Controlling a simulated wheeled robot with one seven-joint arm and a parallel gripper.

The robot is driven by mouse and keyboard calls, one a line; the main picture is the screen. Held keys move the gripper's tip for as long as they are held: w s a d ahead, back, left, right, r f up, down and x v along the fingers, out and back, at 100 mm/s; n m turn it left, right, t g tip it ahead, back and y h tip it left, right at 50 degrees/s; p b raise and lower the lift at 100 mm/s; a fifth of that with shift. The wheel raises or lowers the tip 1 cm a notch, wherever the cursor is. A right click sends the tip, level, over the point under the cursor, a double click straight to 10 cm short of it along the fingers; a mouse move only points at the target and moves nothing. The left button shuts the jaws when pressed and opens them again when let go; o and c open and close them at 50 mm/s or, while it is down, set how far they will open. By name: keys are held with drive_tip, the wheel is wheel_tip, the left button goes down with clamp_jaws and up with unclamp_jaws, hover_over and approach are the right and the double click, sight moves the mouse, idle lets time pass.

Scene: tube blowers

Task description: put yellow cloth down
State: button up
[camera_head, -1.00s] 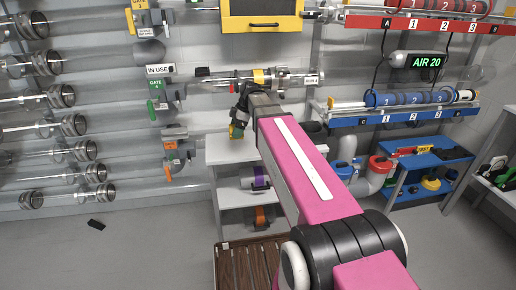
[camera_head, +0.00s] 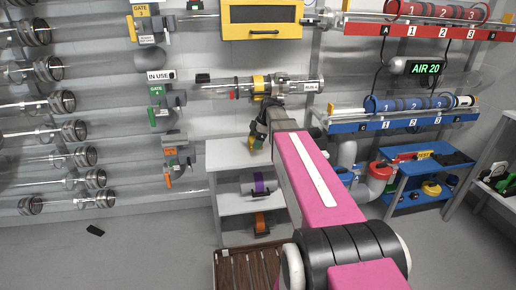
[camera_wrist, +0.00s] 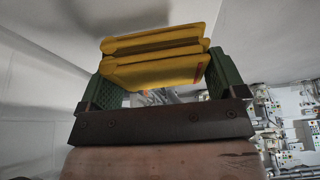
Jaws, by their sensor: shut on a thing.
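The yellow cloth (camera_wrist: 158,58) is a folded stack of layers in the wrist view, held between the two green finger pads of my gripper (camera_wrist: 163,80). In the head view my gripper (camera_head: 256,138) is in front of the wall, by the top of a white shelf unit (camera_head: 226,154). It is shut on the cloth, which is mostly hidden there. I cannot tell whether the cloth touches the shelf top.
A clear tube device (camera_head: 225,88) is on the wall just above my gripper. Purple (camera_head: 263,185) and orange items sit on the lower shelves. A blue cart (camera_head: 425,172) stands to the right, and a brown slatted box (camera_head: 245,268) is on the floor in front. The shelf top's left part is bare.

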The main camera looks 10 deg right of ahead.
sight(258, 153)
drive_tip(key=shift+w+d+f, duration=0.35)
drive_tip(key=shift+d+f, duration=0.25)
drive_tip(key=shift+d, duration=0.1)
drive_tip(key=shift+f, duration=1.7)
drive_tip(key=o, duration=0.6)
drive_tip(key=shift+f, duration=0.15)
drive_tip(key=v, duration=1)
drive_tip(key=shift+s+d+r, duration=0.1)
drive_tip(key=shift+s+r, duration=0.05)
drive_tip(key=shift+r, duration=0.2)
